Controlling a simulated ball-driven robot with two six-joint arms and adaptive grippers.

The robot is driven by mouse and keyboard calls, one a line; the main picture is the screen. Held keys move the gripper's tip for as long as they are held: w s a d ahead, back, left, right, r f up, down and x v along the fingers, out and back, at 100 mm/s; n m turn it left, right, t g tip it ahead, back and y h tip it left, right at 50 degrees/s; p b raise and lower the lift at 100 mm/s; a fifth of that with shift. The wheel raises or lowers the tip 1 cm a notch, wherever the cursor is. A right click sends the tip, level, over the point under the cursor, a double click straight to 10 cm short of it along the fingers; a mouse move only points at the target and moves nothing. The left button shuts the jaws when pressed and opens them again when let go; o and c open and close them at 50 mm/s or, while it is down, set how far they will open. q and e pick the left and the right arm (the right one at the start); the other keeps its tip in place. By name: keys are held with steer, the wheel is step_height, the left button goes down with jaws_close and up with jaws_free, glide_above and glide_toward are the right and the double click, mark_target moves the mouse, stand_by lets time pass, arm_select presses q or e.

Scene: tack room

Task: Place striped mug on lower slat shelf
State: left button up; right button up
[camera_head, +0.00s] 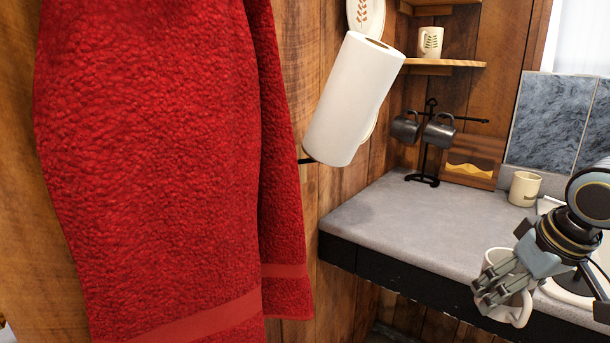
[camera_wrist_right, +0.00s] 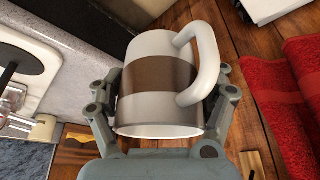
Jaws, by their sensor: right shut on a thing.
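The striped mug (camera_wrist_right: 160,78), white with a broad brown band and a white handle, is gripped between the fingers of my right gripper (camera_head: 494,291). In the head view the striped mug (camera_head: 519,309) shows partly behind the fingers, in front of the counter's front edge, handle low. The lower slat shelf (camera_head: 455,64) is a small wooden shelf on the back wall, above and left of my right gripper and well apart from it. A white patterned mug (camera_head: 430,42) stands on this shelf. My left gripper is in neither view.
The grey counter (camera_head: 400,222) is mostly clear. A black mug stand (camera_head: 425,155) with dark mugs, a wooden board (camera_head: 470,162) and a cream mug (camera_head: 524,188) stand at its back. A paper towel roll (camera_head: 350,100) and red towel (camera_head: 160,150) hang at left.

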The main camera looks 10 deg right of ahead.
step_height(320, 180, down, 16)
steer(key=b, duration=1)
steer(key=shift+d, duration=0.2)
steer(key=shift+w, duration=0.1)
